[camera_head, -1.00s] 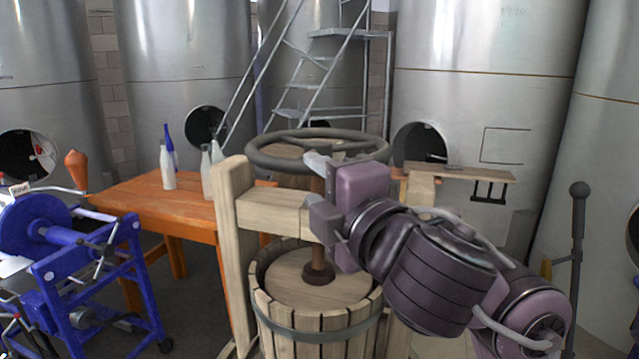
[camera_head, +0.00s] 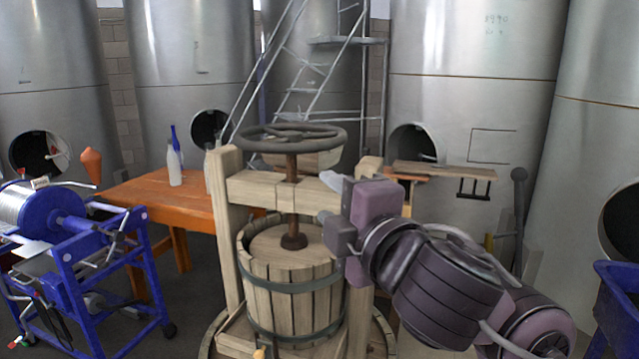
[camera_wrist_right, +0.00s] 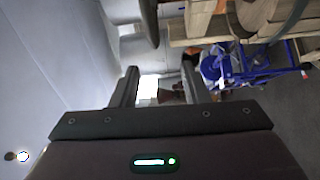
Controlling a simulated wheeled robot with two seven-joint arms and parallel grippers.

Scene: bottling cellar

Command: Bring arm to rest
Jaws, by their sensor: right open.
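My right arm comes in from the lower right in the head view. Its gripper (camera_head: 335,207) is in front of the right post of a wooden basket press (camera_head: 290,285), to the right of the press screw. In the right wrist view the two fingers of my right gripper (camera_wrist_right: 160,88) stand apart with nothing between them, so it is open and empty. The press also shows at the top right of the wrist view (camera_wrist_right: 265,18). I cannot tell whether the gripper touches the press post. My left gripper is not in view.
A dark handwheel (camera_head: 290,138) tops the press. An orange table (camera_head: 150,198) with bottles (camera_head: 174,165) stands behind left. A blue wheeled machine (camera_head: 75,255) is at the left. Steel tanks (camera_head: 470,110) line the back. A blue container (camera_head: 618,300) is at the right edge.

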